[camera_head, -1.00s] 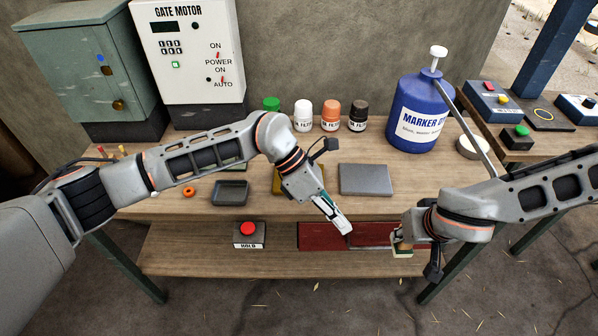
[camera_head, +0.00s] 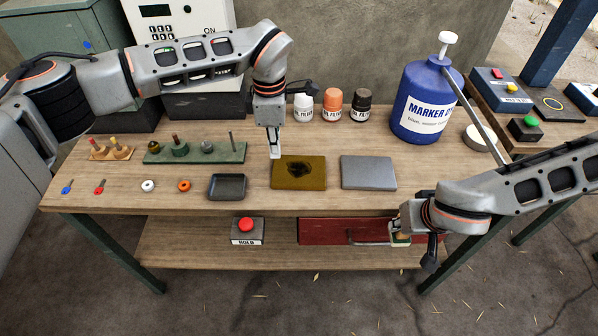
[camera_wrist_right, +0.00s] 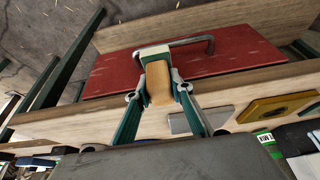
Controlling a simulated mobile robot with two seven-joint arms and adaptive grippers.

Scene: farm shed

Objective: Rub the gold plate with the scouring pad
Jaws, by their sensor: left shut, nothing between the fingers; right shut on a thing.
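The gold plate (camera_head: 312,182) lies flat on the bench with a dark smudge in its middle. It also shows at the right in the right wrist view (camera_wrist_right: 275,107). My left gripper (camera_head: 275,152) is shut and empty, pointing down by the plate's back left corner. My right gripper (camera_head: 399,238) is shut on the tan handle of the scouring pad (camera_wrist_right: 160,85), whose green and white end faces away from me in the right wrist view. It is in front of the bench by the red panel, apart from the gold plate. The pad is mostly hidden in the head view.
A grey plate (camera_head: 368,173) lies right of the gold plate, and a dark tray (camera_head: 227,187) left of it. Bottles (camera_head: 332,105) and a blue marker jug (camera_head: 424,100) stand behind. A red panel with a handle (camera_head: 325,231) and a red HOLD button (camera_head: 246,225) are below.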

